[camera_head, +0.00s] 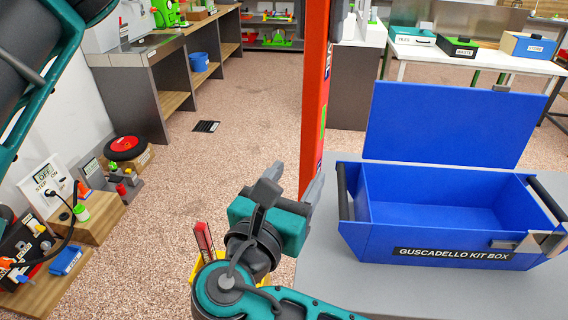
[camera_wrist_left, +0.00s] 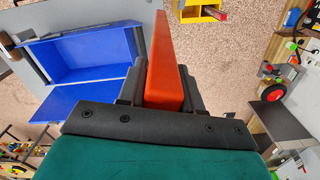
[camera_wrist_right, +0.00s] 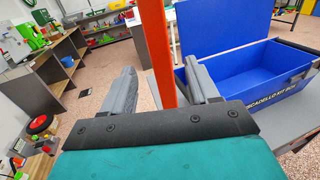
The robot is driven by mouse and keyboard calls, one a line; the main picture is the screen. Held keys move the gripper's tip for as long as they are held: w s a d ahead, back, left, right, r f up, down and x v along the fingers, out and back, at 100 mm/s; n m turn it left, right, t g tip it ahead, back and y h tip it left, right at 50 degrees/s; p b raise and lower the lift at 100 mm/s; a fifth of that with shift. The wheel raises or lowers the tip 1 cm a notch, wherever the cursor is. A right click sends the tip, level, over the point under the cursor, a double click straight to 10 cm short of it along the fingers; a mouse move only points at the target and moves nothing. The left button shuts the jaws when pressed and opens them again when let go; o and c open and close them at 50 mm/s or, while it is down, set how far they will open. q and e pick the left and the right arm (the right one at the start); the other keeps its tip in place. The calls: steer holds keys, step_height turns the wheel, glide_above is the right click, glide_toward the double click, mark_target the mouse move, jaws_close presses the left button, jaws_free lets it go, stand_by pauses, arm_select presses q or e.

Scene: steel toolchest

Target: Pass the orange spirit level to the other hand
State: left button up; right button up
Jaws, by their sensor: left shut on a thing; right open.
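The orange spirit level (camera_head: 315,95) stands upright in the head view, its upper end out of the picture. My left gripper (camera_wrist_left: 162,88) is shut on it in the left wrist view, one finger on each side; in the head view only a dark part (camera_head: 338,22) shows at the top edge. My right gripper (camera_head: 294,180) is open at the level's lower end. In the right wrist view the level (camera_wrist_right: 160,50) rises between the two spread fingers of the right gripper (camera_wrist_right: 161,88), closer to the right-hand finger. Whether that finger touches it I cannot tell.
An open blue kit box (camera_head: 440,215) with its lid raised stands on a grey table (camera_head: 345,270) just right of the right gripper. A yellow bin (camera_wrist_left: 200,12) holding a red item lies below. Wooden blocks with devices (camera_head: 95,215) stand at left.

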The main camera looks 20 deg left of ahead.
mark_target(307, 162)
steer(key=w, duration=0.7)
steer(key=shift+w+d, duration=0.15)
steer(key=shift+w, duration=0.05)
jaws_close()
arm_select(q)
steer(key=o, duration=1.1)
steer(key=shift+r, duration=6)
